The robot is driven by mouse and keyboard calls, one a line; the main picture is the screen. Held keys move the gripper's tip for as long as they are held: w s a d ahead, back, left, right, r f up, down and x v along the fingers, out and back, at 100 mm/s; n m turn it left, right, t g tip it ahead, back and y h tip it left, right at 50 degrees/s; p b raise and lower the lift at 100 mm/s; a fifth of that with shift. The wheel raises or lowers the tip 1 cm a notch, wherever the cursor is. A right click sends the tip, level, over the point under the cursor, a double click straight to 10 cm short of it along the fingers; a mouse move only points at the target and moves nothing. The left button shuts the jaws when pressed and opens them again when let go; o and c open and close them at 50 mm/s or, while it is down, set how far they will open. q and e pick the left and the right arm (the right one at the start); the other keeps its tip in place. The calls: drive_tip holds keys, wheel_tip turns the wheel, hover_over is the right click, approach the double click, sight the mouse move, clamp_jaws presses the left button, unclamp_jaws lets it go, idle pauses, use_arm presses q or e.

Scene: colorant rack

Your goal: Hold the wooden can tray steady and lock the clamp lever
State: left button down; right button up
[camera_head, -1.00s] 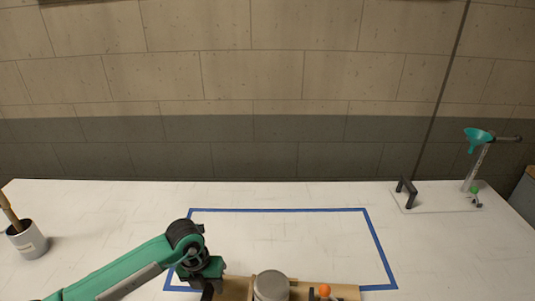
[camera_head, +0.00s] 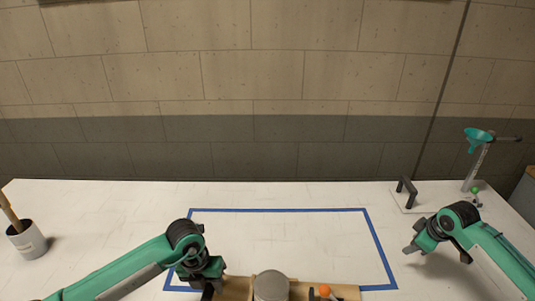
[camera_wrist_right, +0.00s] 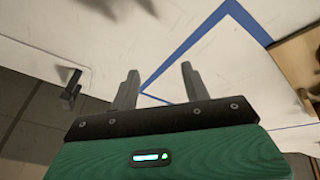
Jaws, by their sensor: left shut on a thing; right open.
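The wooden can tray (camera_head: 345,292) stands at the bottom edge of the head view, partly cut off. A grey can (camera_head: 271,286) sits on it, and an orange knob (camera_head: 325,291), seemingly on the clamp lever, shows to the right of the can. My left gripper (camera_head: 208,290) is shut on the left end of the tray; its fingertips are mostly hidden. My right gripper (camera_head: 410,249) is open and empty above the table, to the right of the tray and apart from it. In the right wrist view its two fingers (camera_wrist_right: 160,88) are spread, with the tray's wooden edge (camera_wrist_right: 300,62) at the far right.
Blue tape (camera_head: 280,210) marks a rectangle on the white table (camera_head: 120,215). A grey pot (camera_head: 27,240) with a wooden handle stands at the left. A stand with a teal funnel (camera_head: 477,139) and a black handle (camera_head: 406,191) are at the back right.

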drive_tip(key=s+a+r+n+g+y, duration=0.1)
drive_tip(key=s+a+r+n, duration=0.15)
drive_tip(key=a, duration=0.55)
drive_tip(key=s+a+r+n+g+y, duration=0.1)
drive_tip(key=s+a+r+n, duration=0.15)
drive_tip(key=a, duration=0.55)
drive_tip(key=n+g, duration=0.2)
drive_tip(key=n, duration=0.2)
approach(328, 287)
wheel_tip(328, 287, down, 2)
drive_tip(key=shift+m, duration=0.3)
drive_tip(key=x, duration=1)
drive_tip(key=shift+a+r, duration=0.1)
drive_tip(key=shift+a, duration=0.2)
drive_tip(key=c, duration=1)
drive_tip(key=shift+r, duration=0.1)
